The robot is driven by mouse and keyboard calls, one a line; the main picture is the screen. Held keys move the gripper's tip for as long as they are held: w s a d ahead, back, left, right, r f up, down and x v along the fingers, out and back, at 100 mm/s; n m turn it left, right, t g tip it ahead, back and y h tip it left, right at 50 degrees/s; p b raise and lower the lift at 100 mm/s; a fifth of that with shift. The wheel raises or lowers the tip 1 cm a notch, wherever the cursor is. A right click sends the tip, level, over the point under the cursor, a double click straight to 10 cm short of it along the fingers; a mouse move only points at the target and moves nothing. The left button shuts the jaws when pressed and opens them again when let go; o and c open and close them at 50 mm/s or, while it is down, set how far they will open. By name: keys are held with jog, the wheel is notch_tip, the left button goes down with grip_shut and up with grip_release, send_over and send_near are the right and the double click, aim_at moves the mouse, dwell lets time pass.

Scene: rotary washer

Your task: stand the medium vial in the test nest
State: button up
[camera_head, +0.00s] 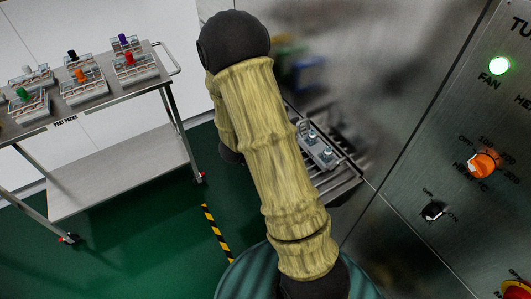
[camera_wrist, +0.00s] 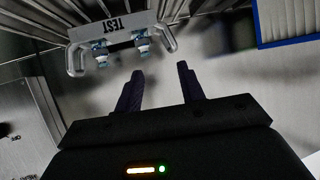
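The test nest, a grey plate marked TEST with handle loops at its ends, shows in the wrist view (camera_wrist: 118,30) and beside my arm in the head view (camera_head: 318,146). Two small clear pieces with bluish parts (camera_wrist: 141,42) sit along it; I cannot tell whether either is the medium vial. My gripper (camera_wrist: 160,70) has its two dark fingers apart with nothing between them. In the wrist view the fingertips are below the nest's row of pieces, apart from it. In the head view my sleeved arm hides the gripper.
A steel cart (camera_head: 107,92) at the left carries several racks with coloured caps. A steel control panel (camera_head: 465,160) stands at the right. Slatted metal (camera_wrist: 215,12) lies around the nest. A blue-framed panel (camera_wrist: 262,25) is at the wrist view's upper right.

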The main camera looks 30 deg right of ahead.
jog(key=w+a+r+n+t+y, duration=0.2)
jog(key=a+r+n+t+y, duration=0.15)
jog(key=a+n+y, duration=0.6)
jog(key=s+a+r+n+g+y, duration=0.1)
jog(key=s+a+n+g, duration=0.1)
jog(key=s, duration=0.5)
jog(key=s+a+r+n+g+y, duration=0.1)
jog(key=s+a+r+n+g, duration=0.1)
jog(key=s+a, duration=0.3)
jog(key=shift+s+a+r+n+g, duration=0.25)
jog(key=shift+s+n+g, duration=0.35)
jog(key=shift+s, duration=0.5)
jog(key=shift+y, duration=0.25)
